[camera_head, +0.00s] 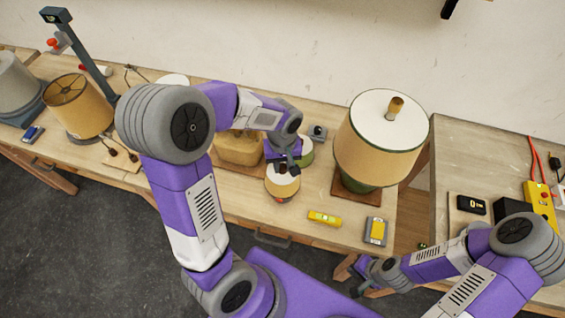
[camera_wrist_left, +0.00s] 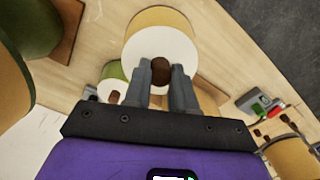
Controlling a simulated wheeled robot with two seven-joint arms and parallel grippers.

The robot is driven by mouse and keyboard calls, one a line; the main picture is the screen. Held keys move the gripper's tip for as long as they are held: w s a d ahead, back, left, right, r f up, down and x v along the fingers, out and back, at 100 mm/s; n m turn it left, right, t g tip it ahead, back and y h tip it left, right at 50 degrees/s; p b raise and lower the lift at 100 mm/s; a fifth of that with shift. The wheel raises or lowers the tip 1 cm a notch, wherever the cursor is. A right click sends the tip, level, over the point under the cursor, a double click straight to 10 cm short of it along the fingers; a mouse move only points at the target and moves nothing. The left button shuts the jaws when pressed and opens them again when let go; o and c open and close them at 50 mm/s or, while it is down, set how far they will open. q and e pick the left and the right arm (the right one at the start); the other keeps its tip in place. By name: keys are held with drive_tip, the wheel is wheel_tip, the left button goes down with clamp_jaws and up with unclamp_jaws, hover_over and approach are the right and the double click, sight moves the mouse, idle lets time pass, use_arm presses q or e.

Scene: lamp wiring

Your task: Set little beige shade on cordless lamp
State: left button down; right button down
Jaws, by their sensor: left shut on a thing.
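The little beige shade (camera_head: 282,186) has a white top and a brown knob. My left gripper (camera_head: 283,168) is shut on the knob from above. In the left wrist view, both fingers of the gripper (camera_wrist_left: 160,75) close around the brown knob, with the shade (camera_wrist_left: 158,20) beyond them. The shade looks roughly upright. A small dark part shows under its lower edge in the head view; I cannot tell whether the shade rests on the cordless lamp's base. My right gripper (camera_head: 366,277) is empty and looks open, low in front of the bench.
A big beige lamp (camera_head: 375,140) stands right of the shade. A green-sided shade (camera_head: 305,152) and a tan one (camera_head: 238,150) are close behind it. A yellow level (camera_head: 324,218) and a grey-yellow device (camera_head: 376,231) lie at the front right. Another beige shade (camera_head: 78,105) stands left.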

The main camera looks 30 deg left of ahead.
use_arm(q)
drive_tip(key=shift+f+b, duration=0.3)
drive_tip(key=shift+f, duration=0.3)
drive_tip(key=c, duration=0.8)
unclamp_jaws()
drive_tip(key=shift+c, duration=0.2)
wheel_tip(320, 180, up, 8)
drive_tip(key=shift+f+p, duration=0.15)
drive_tip(key=shift+p, duration=0.55)
